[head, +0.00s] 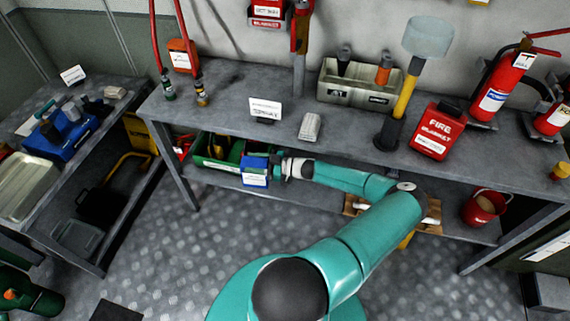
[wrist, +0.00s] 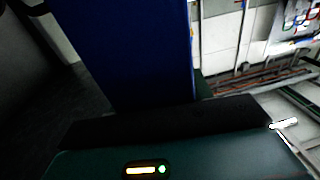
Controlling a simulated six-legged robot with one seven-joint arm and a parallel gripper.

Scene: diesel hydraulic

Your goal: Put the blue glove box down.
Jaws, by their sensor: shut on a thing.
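The blue glove box (head: 256,179), with a white label on its front, is at the end of my teal arm in the head view. My gripper (head: 275,168) is shut on it from its right side. The box appears upright, below the bench top and in front of the lower shelf's edge; I cannot tell whether it touches anything below. In the wrist view the blue glove box (wrist: 145,50) fills the upper middle, right against the dark gripper (wrist: 165,118). The fingertips are hidden there.
A green crate (head: 203,158) with things in it stands on the lower shelf, just left of the box. A red bucket (head: 484,207) is right.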

